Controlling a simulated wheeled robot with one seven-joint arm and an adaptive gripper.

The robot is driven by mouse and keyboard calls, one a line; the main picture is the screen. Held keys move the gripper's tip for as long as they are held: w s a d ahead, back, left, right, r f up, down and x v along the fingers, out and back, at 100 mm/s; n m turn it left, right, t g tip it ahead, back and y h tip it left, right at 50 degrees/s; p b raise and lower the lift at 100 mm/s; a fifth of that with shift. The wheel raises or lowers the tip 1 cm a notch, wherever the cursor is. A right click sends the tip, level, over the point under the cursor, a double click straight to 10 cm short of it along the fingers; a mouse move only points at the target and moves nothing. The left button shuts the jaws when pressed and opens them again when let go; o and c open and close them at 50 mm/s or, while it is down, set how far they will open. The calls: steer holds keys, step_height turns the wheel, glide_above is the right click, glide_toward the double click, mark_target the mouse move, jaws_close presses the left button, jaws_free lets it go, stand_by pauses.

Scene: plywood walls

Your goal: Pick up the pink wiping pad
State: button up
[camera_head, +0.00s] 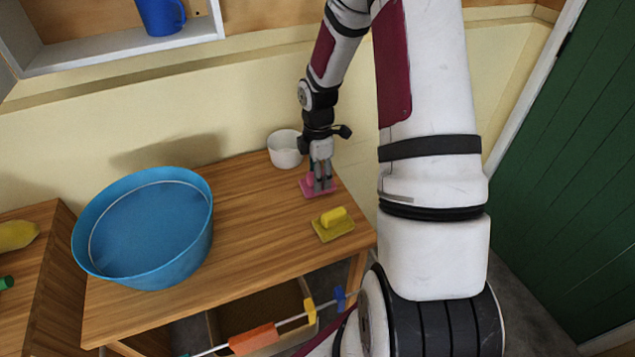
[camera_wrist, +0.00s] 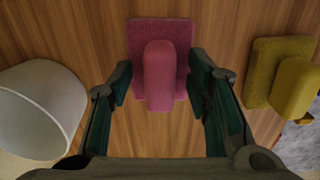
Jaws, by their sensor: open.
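The pink wiping pad (camera_head: 306,189) lies on the wooden table near its right edge. In the wrist view the pink pad (camera_wrist: 160,38) lies flat, with its raised pink handle (camera_wrist: 160,75) facing me. My gripper (camera_head: 320,186) points down over the pad, and in the head view it partly covers it. In the wrist view my gripper (camera_wrist: 160,88) is open, with one finger on each side of the handle. I see no contact between the fingers and the handle. The exact height of the fingertips above the pad is hard to tell.
A yellow pad (camera_head: 334,224) lies just in front, at the table's right edge. A white bowl (camera_head: 284,150) stands just behind the pink pad. A large blue basin (camera_head: 150,228) fills the table's left part. The wooden table (camera_head: 258,210) is bare between the basin and the pads.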

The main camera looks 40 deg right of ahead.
jaws_close()
steer(key=shift+r, duration=0.1)
